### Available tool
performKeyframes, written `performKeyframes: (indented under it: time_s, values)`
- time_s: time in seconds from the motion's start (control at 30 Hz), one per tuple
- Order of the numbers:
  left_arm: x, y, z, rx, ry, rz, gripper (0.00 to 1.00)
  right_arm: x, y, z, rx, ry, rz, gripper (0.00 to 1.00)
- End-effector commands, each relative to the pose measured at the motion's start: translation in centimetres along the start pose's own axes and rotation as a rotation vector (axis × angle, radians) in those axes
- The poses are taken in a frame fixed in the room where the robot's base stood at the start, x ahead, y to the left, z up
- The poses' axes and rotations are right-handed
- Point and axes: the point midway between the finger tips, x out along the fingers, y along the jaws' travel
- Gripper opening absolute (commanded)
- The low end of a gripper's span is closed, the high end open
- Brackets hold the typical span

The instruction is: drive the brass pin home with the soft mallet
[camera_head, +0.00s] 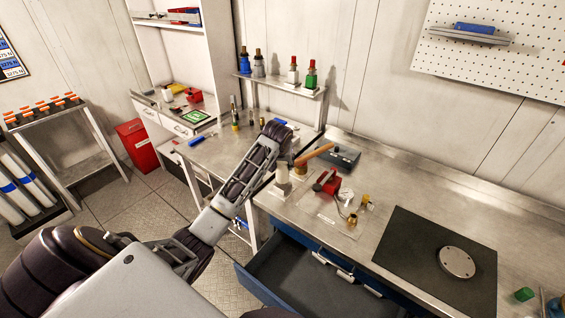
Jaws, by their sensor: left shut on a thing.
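My left arm reaches from the lower left to the bench's left end. Its wrist bends down there, and my left gripper (292,164) is small and partly hidden by the arm. It is shut on the mallet, whose tan wooden handle (316,153) sticks out to the right. The mallet's head cannot be told clearly. Just right of it is a red fixture (328,183) on a pale plate (325,214), with small brass-coloured parts (352,220) beside it. I cannot tell which of these is the pin. My right gripper is not in view.
A dark grey case (341,157) lies behind the handle. A black mat (415,259) with a round metal disc (457,262) lies to the right. An open drawer (300,277) juts out below the bench. A shelf (281,85) with several bottles stands behind.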

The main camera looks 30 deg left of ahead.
Motion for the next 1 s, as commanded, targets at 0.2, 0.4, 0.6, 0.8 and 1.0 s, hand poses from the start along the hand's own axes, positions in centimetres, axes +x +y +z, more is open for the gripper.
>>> performKeyframes:
  time_s: [0.2,0.4,0.6,0.8,1.0]
  values:
    - [-0.02,0.02,-0.11,-0.001,0.005,0.001,0.00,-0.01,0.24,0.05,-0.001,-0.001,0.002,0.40]
    - [0.09,0.02,-0.05,-0.001,0.005,0.001,0.00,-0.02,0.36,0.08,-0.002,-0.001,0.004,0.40]
    - [0.23,0.02,0.04,-0.001,0.004,0.001,0.00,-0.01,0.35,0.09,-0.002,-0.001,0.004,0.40]
    - [0.40,0.02,0.16,-0.001,0.003,0.001,0.00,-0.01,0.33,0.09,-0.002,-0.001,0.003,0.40]
    - [0.56,0.02,0.29,-0.001,0.001,0.001,0.00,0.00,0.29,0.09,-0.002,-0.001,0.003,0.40]
